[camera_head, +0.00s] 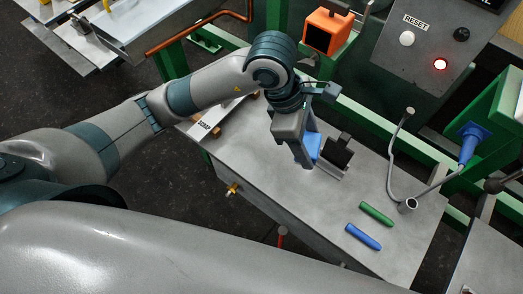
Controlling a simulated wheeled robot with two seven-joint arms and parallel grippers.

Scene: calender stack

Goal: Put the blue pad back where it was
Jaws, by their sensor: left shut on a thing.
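My left gripper (306,158) points down over the back part of the grey metal table and is shut on the blue pad (315,147). Only part of the pad shows, at the gripper's right side; the fingers hide the rest. A black block (338,150) on a small metal bracket (331,170) stands just right of the pad. I cannot tell whether the pad touches the bracket or the table. My right gripper is not in view.
A blue stick (363,236) and a green stick (377,214) lie on the table (280,190). An orange box (327,32) and a grey RESET panel (425,45) with a lit red button are behind.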

